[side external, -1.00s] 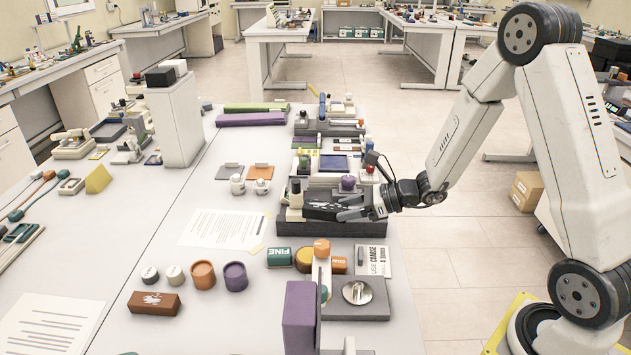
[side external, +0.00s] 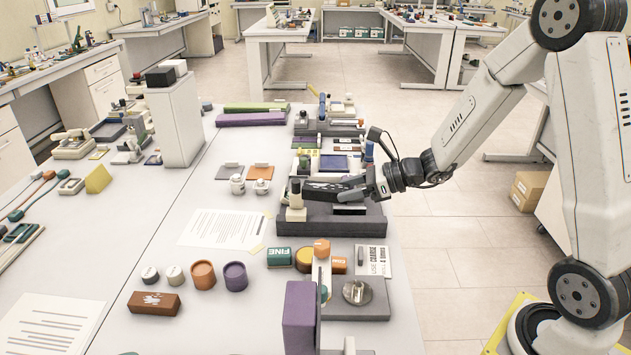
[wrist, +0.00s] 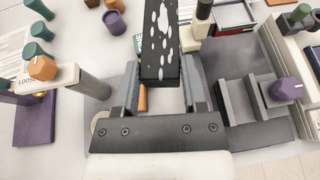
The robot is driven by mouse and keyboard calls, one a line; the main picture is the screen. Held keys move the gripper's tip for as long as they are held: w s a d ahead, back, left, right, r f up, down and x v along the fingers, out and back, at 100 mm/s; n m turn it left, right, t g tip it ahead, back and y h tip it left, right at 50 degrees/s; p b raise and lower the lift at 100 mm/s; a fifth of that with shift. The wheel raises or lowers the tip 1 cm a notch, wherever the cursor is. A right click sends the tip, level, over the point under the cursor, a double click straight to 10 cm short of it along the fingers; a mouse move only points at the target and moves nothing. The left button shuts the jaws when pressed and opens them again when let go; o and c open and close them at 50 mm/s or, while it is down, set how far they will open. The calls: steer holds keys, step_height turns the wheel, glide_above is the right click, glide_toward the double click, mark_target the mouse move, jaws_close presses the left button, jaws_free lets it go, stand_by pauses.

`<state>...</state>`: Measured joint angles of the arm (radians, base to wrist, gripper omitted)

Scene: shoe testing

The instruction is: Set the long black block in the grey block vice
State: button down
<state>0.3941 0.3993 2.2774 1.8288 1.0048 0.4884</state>
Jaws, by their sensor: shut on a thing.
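The long black block (wrist: 160,40) has white speckles on top and sticks out ahead of my gripper (wrist: 163,88) in the wrist view. My gripper is shut on its near end. In the side view the block (side external: 325,188) is held raised over the grey block vice (side external: 350,222), with its far end near a cream post with a dark top. The vice's grey jaws and slot show at the front right of its base; in the wrist view the vice (wrist: 222,62) lies to the right of the block, with a purple knob (wrist: 286,89). The block appears clear of the slot.
The cream post (side external: 296,212) stands on the vice base's left end. Coloured pots (side external: 235,276), a brown block (side external: 154,303) and a purple upright (side external: 299,318) stand in front. Other fixtures (side external: 335,160) crowd behind. A paper sheet (side external: 222,229) lies left.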

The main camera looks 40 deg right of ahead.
step_height(320, 180, up, 2)
steer(key=shift+r, duration=0.1)
steer(key=w+d+n+g+y, duration=0.1)
steer(key=w+d, duration=0.1)
steer(key=d, duration=0.5)
steer(key=w+d+n+y, duration=0.1)
steer(key=w+d, duration=0.2)
steer(key=d, duration=0.4)
steer(key=shift+s+a+f, duration=0.1)
steer(key=shift+a+f, duration=0.05)
steer(key=shift+f, duration=1.1)
steer(key=shift+s+a+f, duration=0.1)
steer(key=shift+f, duration=1.1)
steer(key=shift+f, duration=2.85)
steer(key=shift+f, duration=1.3)
steer(key=shift+r, duration=0.3)
